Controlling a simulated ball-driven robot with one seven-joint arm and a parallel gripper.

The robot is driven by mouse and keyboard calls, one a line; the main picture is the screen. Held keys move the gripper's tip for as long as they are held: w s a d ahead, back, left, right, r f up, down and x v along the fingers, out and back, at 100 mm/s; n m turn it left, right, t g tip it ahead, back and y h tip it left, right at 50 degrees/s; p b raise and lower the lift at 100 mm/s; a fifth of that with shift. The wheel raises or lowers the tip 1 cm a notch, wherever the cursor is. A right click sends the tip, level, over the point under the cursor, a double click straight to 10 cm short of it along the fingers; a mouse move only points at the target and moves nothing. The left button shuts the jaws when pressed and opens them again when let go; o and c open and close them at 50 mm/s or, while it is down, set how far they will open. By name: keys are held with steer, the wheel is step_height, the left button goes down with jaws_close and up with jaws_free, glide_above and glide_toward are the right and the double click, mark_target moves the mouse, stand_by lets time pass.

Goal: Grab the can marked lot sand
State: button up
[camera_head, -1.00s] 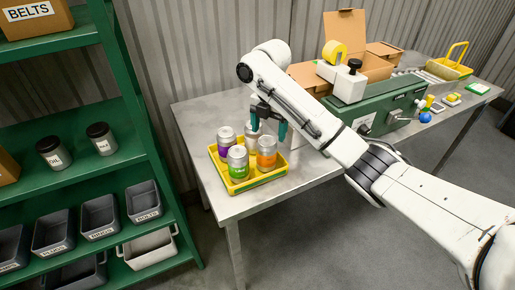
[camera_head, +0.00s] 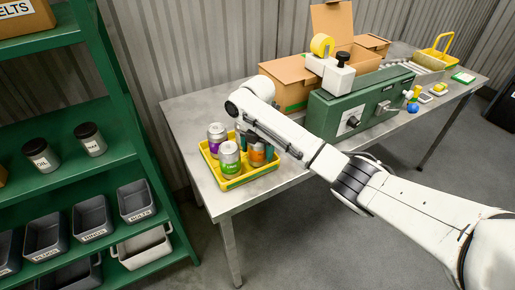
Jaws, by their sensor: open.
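A yellow tray (camera_head: 235,184) on the near left end of the metal table holds several silver cans with coloured bands. A purple-banded can (camera_head: 217,138) and a green-banded can (camera_head: 229,160) stand upright at its left and front. An orange-banded can (camera_head: 257,157) stands at the right, partly covered by my gripper. The back-right can, seen earlier, is hidden behind my arm and gripper. No lot wording is legible, so I cannot tell which can is sand. My gripper (camera_head: 256,149) is open, its dark teal fingers low among the back and right cans; contact is unclear.
A green machine (camera_head: 350,110) and open cardboard boxes (camera_head: 287,84) stand right of the tray. A green shelf (camera_head: 105,150) with jars and grey bins stands at the left.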

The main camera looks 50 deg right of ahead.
steer(key=shift+c, duration=0.5)
steer(key=c, duration=1)
steer(key=shift+o, duration=0.2)
steer(key=shift+r, duration=0.1)
